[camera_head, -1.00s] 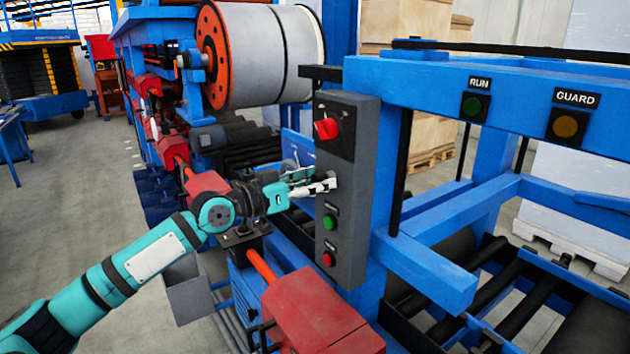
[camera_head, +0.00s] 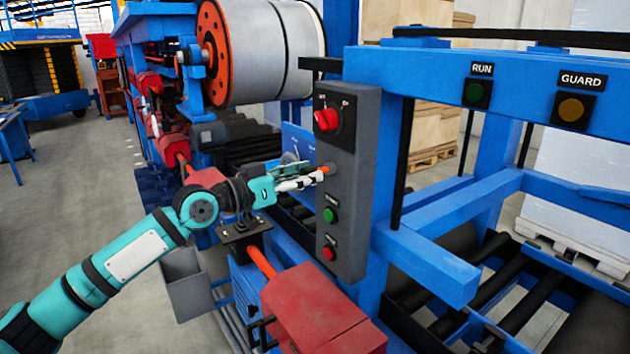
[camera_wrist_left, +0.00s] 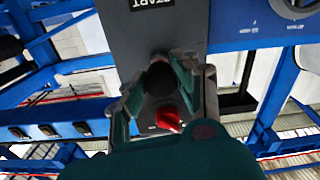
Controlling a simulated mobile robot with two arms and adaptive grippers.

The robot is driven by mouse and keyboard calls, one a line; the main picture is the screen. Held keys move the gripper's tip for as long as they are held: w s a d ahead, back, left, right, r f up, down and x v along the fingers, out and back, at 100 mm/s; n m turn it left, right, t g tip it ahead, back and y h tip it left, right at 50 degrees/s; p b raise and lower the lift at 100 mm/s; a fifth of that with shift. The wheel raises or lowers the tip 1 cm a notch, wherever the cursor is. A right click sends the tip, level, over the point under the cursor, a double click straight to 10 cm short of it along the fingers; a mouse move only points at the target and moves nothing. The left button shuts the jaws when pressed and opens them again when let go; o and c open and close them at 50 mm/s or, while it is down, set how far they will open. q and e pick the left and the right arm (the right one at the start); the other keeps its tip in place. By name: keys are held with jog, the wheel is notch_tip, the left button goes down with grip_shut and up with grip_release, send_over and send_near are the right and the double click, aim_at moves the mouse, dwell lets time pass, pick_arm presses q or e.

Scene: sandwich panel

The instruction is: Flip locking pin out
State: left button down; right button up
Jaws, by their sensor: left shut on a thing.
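My left gripper (camera_head: 312,178) is at the left edge of the grey control box (camera_head: 348,200), between the red rotary knob (camera_head: 326,119) and the green button (camera_head: 330,215). It is shut on a small part that I take to be the locking pin; an orange bit of it (camera_head: 325,170) shows between the fingertips and the box. In the left wrist view the fingers (camera_wrist_left: 160,85) stand on both sides of a dark round end (camera_wrist_left: 159,77). The red knob (camera_wrist_left: 168,118) shows below it there. The fingers hide much of the pin. My right gripper is not in view.
A red button (camera_head: 328,252) is low on the box. A blue frame with RUN (camera_head: 477,93) and GUARD (camera_head: 571,109) buttons is to the right. A red housing (camera_head: 318,308) is below the arm. A large roll (camera_head: 270,50) stands behind.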

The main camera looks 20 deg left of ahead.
pick_arm(q)
jog(key=c, duration=1.3)
grip_release()
jog(key=shift+f, duration=0.1)
jog(key=o, duration=0.3)
jog(key=shift+s+a, duration=0.15)
jog(key=shift+a, duration=0.05)
jog(key=shift+s+a, duration=0.1)
jog(key=v, duration=1.2)
jog(key=shift+a, duration=0.1)
